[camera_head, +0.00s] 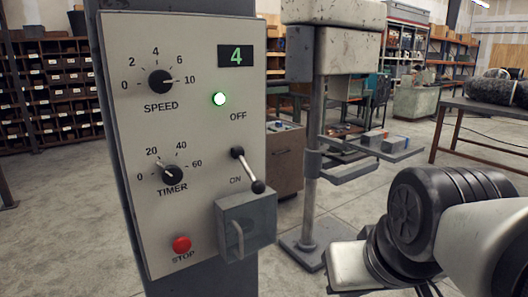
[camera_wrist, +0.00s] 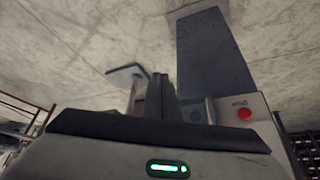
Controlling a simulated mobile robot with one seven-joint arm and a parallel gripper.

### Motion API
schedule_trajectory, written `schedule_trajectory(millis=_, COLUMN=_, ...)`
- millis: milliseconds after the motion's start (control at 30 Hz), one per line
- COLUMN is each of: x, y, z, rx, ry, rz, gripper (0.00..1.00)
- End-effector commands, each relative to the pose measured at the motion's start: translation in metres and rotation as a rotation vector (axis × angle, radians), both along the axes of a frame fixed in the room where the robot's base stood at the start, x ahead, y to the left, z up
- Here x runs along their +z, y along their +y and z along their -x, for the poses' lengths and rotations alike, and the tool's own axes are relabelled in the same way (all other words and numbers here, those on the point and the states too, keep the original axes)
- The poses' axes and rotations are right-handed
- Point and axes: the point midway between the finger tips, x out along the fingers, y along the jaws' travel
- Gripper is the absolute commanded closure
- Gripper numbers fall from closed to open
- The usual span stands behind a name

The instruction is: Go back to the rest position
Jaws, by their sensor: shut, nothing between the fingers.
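My gripper (camera_wrist: 162,97) shows in the wrist view with its dark fingers together and nothing between them. It is apart from the control panel (camera_head: 199,120), whose lower part with the red stop button (camera_wrist: 244,113) shows behind it. In the head view my arm (camera_head: 420,235) is at the lower right, and I cannot make out the fingers there. On the panel the lever (camera_head: 247,170) points down by ON. The speed knob (camera_head: 161,81) points toward 10.
A grey box with a handle (camera_head: 246,225) juts from the panel's lower right. A drill-press-like machine (camera_head: 320,130) stands behind, between panel and arm. A dark table (camera_head: 480,108) is at the right. Shelves (camera_head: 48,95) line the left wall. Open floor lies between.

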Motion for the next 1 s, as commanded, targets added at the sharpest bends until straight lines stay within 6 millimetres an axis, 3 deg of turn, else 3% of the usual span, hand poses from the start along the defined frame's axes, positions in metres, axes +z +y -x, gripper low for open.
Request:
schedule_trajectory(millis=33, x=-0.018, y=-0.008, z=0.013, rx=-0.046, ry=0.021, rz=0.006, gripper=1.00)
schedule_trajectory(millis=100, x=0.013, y=-0.008, z=0.012, rx=-0.052, ry=0.020, rz=0.005, gripper=1.00)
schedule_trajectory(millis=267, x=0.056, y=-0.008, z=0.011, rx=-0.048, ry=0.021, rz=0.005, gripper=1.00)
schedule_trajectory(millis=600, x=0.168, y=-0.007, z=0.011, rx=-0.045, ry=0.021, rz=0.004, gripper=1.00)
schedule_trajectory(millis=767, x=0.189, y=-0.007, z=0.011, rx=-0.045, ry=0.021, rz=0.004, gripper=1.00)
schedule_trajectory(millis=1000, x=0.189, y=-0.007, z=0.011, rx=-0.044, ry=0.021, rz=0.005, gripper=1.00)
